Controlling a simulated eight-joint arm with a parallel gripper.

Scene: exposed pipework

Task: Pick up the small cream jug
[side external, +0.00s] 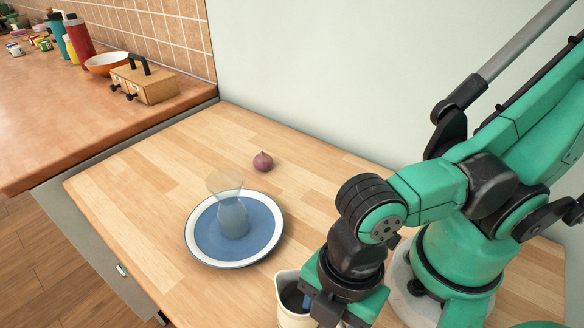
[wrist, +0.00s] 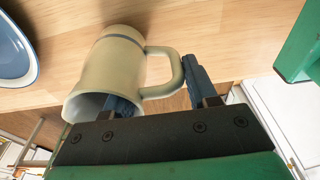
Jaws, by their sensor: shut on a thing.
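The small cream jug (wrist: 108,72) is large in the wrist view, with its mouth at the lower left and its handle to the right. In the side view the jug (side external: 288,308) is at the bottom edge, partly cut off and partly covered by my gripper. My gripper (wrist: 162,92) is shut on the jug, one dark blue finger at the mouth and wall, the other beyond the handle. In the side view the fingers are mostly hidden. I cannot tell whether the jug touches the table.
A blue plate with a white rim (side external: 199,254) lies on the wooden table (side external: 130,180), with a clear glass vessel (side external: 232,212) on it. A red onion (side external: 263,161) sits behind the plate. The table's left side is clear. A counter (side external: 80,110) with several items stands at the left.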

